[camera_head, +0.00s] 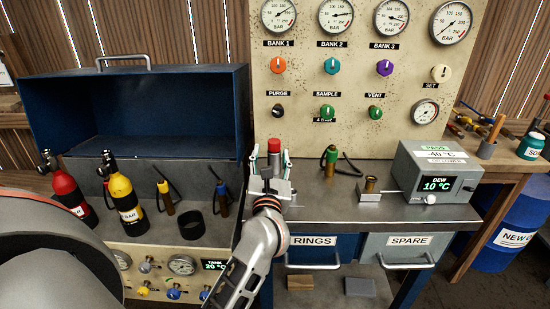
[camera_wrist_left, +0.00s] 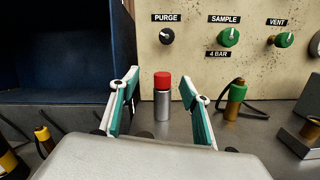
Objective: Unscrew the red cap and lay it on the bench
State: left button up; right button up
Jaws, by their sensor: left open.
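The red cap (camera_wrist_left: 162,80) sits on top of a silver cylinder (camera_wrist_left: 162,105) standing upright on the bench (camera_head: 330,205). In the head view the red cap (camera_head: 274,145) shows between the fingers of my left gripper (camera_head: 270,160). In the left wrist view my left gripper (camera_wrist_left: 160,108) is open, with one teal-padded finger on each side of the cylinder and visible gaps to both. The cylinder's lower part is hidden by my gripper in the head view. My right gripper is not in view.
A panel with gauges and knobs (camera_head: 350,90) rises behind the cylinder. A green-topped brass fitting (camera_head: 330,160) and a grey dew meter (camera_head: 435,170) stand to the right. A blue open case (camera_head: 140,110) with red and yellow bottles is at left. Bare bench lies right of the gripper.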

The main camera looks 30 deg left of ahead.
aim_at(274, 145)
pick_arm(q)
jog(key=w+a+n, duration=0.1)
jog(key=w, duration=0.1)
jog(key=w+a+f, duration=0.1)
jog(key=w, duration=0.2)
jog(key=w+a+n+g, duration=0.1)
jog(key=w+a, duration=0.1)
jog(key=w, duration=0.1)
jog(key=shift+f+n, duration=0.15)
jog(key=shift+n, duration=0.15)
